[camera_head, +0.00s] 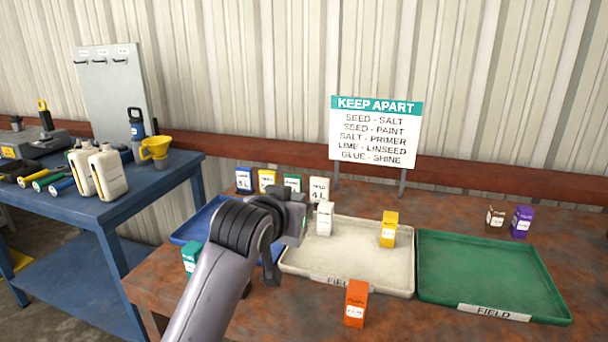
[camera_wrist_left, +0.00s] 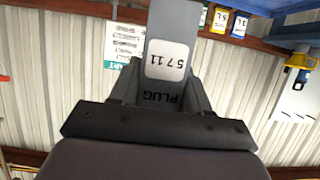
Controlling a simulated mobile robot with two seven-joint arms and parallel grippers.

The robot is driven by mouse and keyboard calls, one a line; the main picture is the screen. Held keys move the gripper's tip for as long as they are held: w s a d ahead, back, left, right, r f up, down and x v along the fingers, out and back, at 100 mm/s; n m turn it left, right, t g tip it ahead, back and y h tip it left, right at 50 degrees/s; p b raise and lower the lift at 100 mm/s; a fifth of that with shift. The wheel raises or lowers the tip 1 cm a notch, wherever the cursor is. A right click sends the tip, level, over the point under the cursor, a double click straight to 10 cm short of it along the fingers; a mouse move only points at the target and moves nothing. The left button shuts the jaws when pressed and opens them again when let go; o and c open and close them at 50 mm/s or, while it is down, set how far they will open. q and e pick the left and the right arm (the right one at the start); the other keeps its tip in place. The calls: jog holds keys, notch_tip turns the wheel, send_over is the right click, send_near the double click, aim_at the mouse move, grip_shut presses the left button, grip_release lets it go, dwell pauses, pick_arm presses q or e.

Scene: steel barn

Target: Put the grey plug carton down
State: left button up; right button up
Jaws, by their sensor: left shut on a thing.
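My left gripper (camera_head: 287,238) is shut on the grey plug carton (camera_head: 297,218), which is mostly hidden behind the gripper in the head view. In the left wrist view the carton (camera_wrist_left: 171,92) sits between the fingers, with a white label reading 5711 and the word PLUG, both upside down. In the head view the carton appears around the gap between the blue tray (camera_head: 184,236) and the cream tray (camera_head: 290,266). Its height above the bench cannot be told. My right gripper is not in view.
The cream tray holds a white carton (camera_head: 325,219) and a yellow carton (camera_head: 389,229). The green tray (camera_head: 490,270) is empty. An orange carton (camera_head: 355,303) stands in front, a teal one (camera_head: 190,258) at left, a purple one (camera_head: 521,221) at back right. A KEEP APART sign (camera_head: 375,134) stands behind.

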pick_arm(q)
jog(key=s+a+f+n+y, duration=0.2)
jog(key=s+a+f, duration=0.4)
jog(key=s+a, duration=0.4)
jog(key=s+a+f+n+y, duration=0.1)
jog(key=s+a+f+y, duration=0.1)
jog(key=s+a+f, duration=0.55)
jog(key=w+d+r+m+h, duration=0.1)
jog(key=w+d+r, duration=0.4)
jog(key=w+d, duration=0.1)
jog(key=w+d+r+m+h, duration=0.1)
jog(key=w+d+r, duration=0.3)
jog(key=w+d, duration=0.2)
jog(key=w+d+r+m+h, duration=0.1)
jog(key=w+d+r+h, duration=0.1)
jog(key=w+d+r, duration=0.3)
jog(key=shift+w+d+r, duration=0.35)
jog(key=shift+w+d, duration=0.15)
jog(key=shift+d, duration=0.25)
jog(key=shift+w+d+r, duration=0.2)
jog(key=shift+d+r, duration=0.2)
jog(key=shift+r, duration=0.05)
jog(key=shift+f, duration=0.1)
